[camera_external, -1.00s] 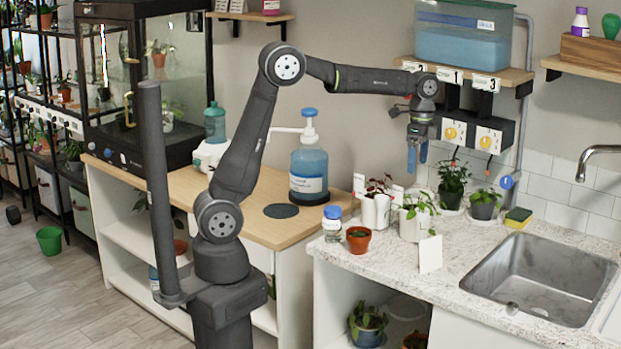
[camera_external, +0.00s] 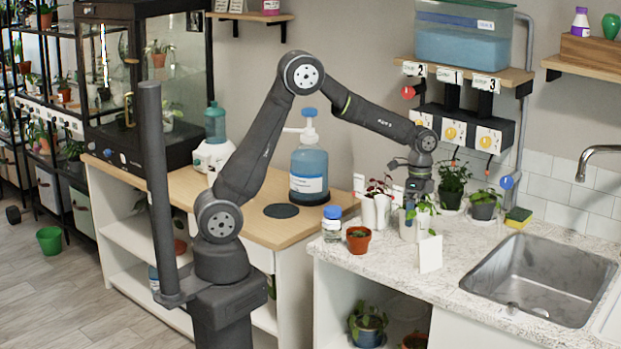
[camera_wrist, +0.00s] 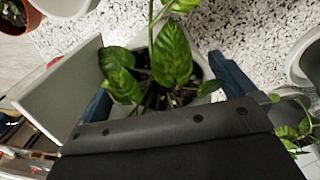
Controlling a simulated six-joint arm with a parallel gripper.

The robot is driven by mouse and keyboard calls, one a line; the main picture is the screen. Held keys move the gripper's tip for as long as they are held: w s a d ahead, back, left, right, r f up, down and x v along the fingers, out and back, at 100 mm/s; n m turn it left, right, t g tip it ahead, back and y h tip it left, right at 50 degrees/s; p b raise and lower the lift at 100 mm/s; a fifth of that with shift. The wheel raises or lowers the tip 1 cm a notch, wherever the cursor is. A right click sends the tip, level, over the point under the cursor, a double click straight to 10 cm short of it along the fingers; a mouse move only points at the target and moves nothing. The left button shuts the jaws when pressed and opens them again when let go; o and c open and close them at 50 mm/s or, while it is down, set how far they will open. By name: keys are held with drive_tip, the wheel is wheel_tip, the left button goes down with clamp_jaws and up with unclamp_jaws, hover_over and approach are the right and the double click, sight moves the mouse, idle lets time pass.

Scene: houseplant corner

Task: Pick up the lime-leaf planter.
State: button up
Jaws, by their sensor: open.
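The planter with broad green leaves patched in lime (camera_external: 424,207) stands upright in a white pot on the speckled counter. I take it for the lime-leaf planter. My gripper (camera_external: 413,205) is directly above it, pointing down, with its lower end among the leaves. In the wrist view, the leaves (camera_wrist: 172,55) fill the space between my two blue fingers, one on either side. My gripper (camera_wrist: 165,92) is open there. The leaves and my palm hide much of the pot, and I cannot tell whether a finger touches it.
A white card (camera_external: 430,254) stands close in front; the card (camera_wrist: 62,90) is beside the left finger in the wrist view. A red-leaved plant (camera_external: 378,188) in a white pot and a terracotta pot (camera_external: 358,240) stand left.

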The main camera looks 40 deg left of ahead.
drive_tip(key=shift+f, duration=0.45)
drive_tip(key=shift+c, duration=0.2)
drive_tip(key=c, duration=1.1)
drive_tip(key=shift+r, duration=0.2)
